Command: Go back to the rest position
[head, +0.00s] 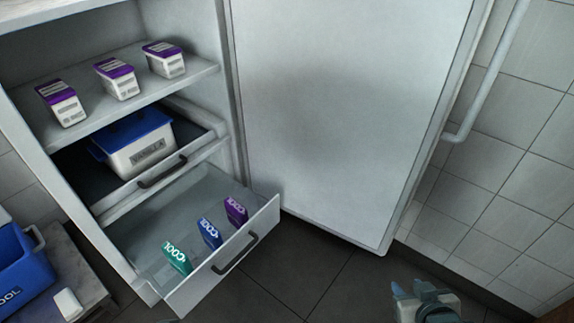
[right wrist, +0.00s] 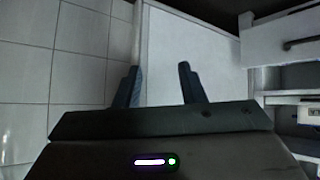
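My right gripper (head: 408,287) is low at the right of the head view, above the dark floor and in front of the open freezer door (head: 340,110). In the right wrist view its two dark fingers (right wrist: 158,88) stand apart with nothing between them, so it is open and empty. My left gripper does not clearly show in the head view.
The freezer's lower drawer (head: 262,222) is pulled out, holding green, blue and purple packs. Above it sits a blue-lidded vanilla tub (head: 140,150). Purple-lidded tubs (head: 118,80) stand on the shelf. A blue cooler (head: 22,262) is at left. Floor beside my right gripper is clear.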

